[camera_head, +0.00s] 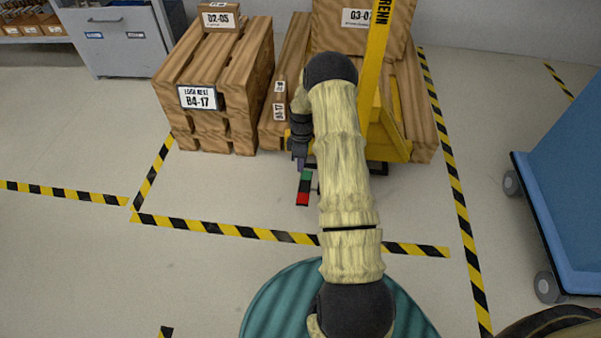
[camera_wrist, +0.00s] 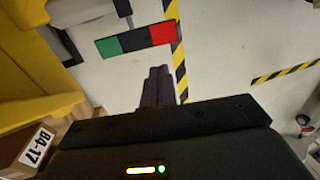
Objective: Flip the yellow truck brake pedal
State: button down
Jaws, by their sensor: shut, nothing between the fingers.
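The yellow truck (camera_head: 393,148) stands among wooden crates at the back, its yellow mast (camera_head: 376,55) rising on the right of my arm. A flat bar in green, black and red, seemingly the brake pedal (camera_head: 304,188), sticks out low at the truck's front, red end toward me. In the wrist view the pedal (camera_wrist: 135,42) lies beyond my fingertips, green end nearer the yellow body (camera_wrist: 35,60). My gripper (camera_head: 301,163) is shut and empty, close to the pedal's green end in the head view. In the wrist view its dark fingers (camera_wrist: 157,82) appear together, with floor showing between them and the pedal.
Wooden crates (camera_head: 225,75) stand left of the truck, one labelled B4-17. A blue cart (camera_head: 570,190) is at the right. Black-and-yellow tape (camera_head: 225,230) marks the floor in front of the truck. The floor on the left is clear.

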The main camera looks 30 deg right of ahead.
aim_at(300, 196)
jog(key=f+b, duration=0.2)
jog(key=f, duration=0.2)
jog(key=s+a+f+b, duration=0.1)
jog(key=f+b, duration=0.1)
jog(key=f, duration=0.2)
jog(key=f+b, duration=0.2)
jog(key=f, duration=0.2)
jog(key=shift+s+a+f+b, duration=0.15)
jog(key=shift+s+f+b, duration=0.15)
jog(key=shift+s+b, duration=0.1)
